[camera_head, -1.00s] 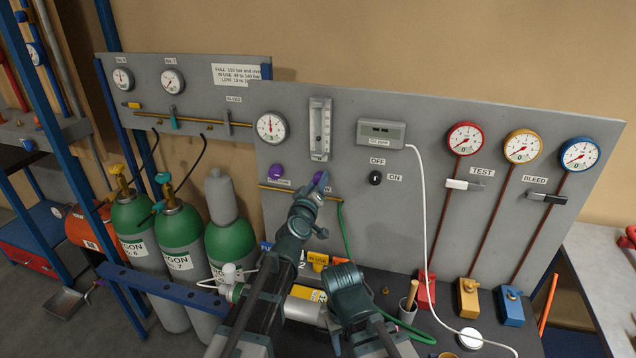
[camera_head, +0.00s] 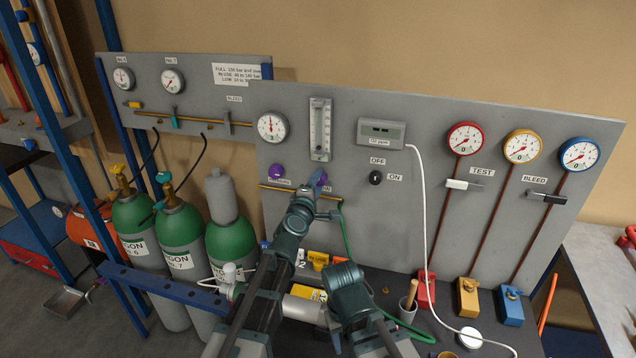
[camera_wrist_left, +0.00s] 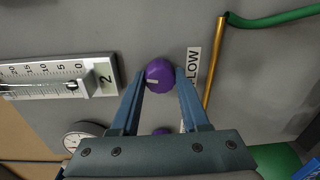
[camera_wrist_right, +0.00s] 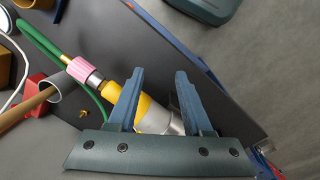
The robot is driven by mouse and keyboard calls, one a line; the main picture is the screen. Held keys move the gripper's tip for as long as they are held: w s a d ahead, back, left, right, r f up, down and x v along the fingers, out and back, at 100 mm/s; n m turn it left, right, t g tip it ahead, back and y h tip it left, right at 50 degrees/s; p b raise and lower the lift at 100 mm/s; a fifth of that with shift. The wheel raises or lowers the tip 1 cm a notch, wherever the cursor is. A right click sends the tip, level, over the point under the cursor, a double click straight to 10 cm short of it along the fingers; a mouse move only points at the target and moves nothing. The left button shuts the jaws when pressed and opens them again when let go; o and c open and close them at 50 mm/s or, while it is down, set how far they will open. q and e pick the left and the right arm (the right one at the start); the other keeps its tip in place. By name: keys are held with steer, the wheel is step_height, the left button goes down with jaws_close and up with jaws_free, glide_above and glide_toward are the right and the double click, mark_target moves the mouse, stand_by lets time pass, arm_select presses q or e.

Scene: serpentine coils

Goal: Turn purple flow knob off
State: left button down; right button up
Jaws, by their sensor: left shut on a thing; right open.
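In the head view the flow knob (camera_head: 322,177) is partly hidden behind my left gripper (camera_head: 316,188). A second purple knob (camera_head: 277,172) is on the panel to the left; it also shows between my fingers, lower down, in the left wrist view (camera_wrist_left: 163,131). My right gripper (camera_wrist_right: 160,78) is open above the bench, with nothing between its fingertips.
The flow tube (camera_head: 320,130) stands above the flow knob, and a round gauge (camera_head: 271,127) is to its left. A brass pipe (camera_wrist_left: 214,65) and green hose (camera_wrist_left: 275,18) run close to my left fingers. A yellow-and-silver cylinder (camera_wrist_right: 150,108) lies near my right gripper.

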arm_select(q)
steer(key=shift+n, duration=1)
steer(key=shift+s, duration=0.1)
steer(key=shift+c, duration=2)
jaws_free()
